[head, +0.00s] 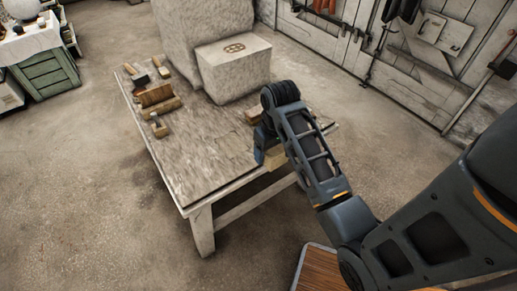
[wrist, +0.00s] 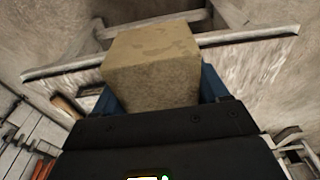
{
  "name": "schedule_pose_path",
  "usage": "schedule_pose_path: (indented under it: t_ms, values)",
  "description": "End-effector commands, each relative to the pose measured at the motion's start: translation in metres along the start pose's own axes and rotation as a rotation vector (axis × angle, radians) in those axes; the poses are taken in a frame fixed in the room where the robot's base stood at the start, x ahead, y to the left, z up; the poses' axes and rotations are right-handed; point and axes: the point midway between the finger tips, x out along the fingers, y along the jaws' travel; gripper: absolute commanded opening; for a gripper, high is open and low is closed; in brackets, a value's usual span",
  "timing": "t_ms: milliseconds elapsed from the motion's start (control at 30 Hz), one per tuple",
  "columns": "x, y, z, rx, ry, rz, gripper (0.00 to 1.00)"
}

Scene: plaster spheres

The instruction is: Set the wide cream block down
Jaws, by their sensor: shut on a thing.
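The wide cream block (wrist: 155,68) is held between the two blue fingers of my gripper (wrist: 160,92) in the wrist view, filling the space between them. In the head view my gripper (head: 266,150) is at the right front edge of the workbench (head: 205,150), and a small part of the cream block (head: 275,158) shows beside it. My arm hides most of the block there. I cannot tell whether its underside touches anything.
Large pale stone blocks (head: 235,72) stand at the back of the bench. Mallets and wooden tools (head: 155,97) lie along its left side. A small wooden piece (head: 254,117) lies near my wrist. The bench's front middle is clear.

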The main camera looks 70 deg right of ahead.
Motion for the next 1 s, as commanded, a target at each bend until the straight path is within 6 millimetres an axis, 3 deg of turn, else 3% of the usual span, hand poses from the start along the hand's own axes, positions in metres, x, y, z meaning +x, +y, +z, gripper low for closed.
schedule_pose_path:
  t_ms: [267,567,767,1000]
  values:
    - [0.013,-0.024,0.004,-0.048,0.001,-0.006,0.06]
    - [0.04,-0.073,0.013,-0.143,-0.001,-0.017,0.06]
    - [0.07,-0.126,0.023,-0.247,-0.002,-0.031,0.06]
    - [0.12,-0.216,0.039,-0.423,0.0,-0.051,0.06]
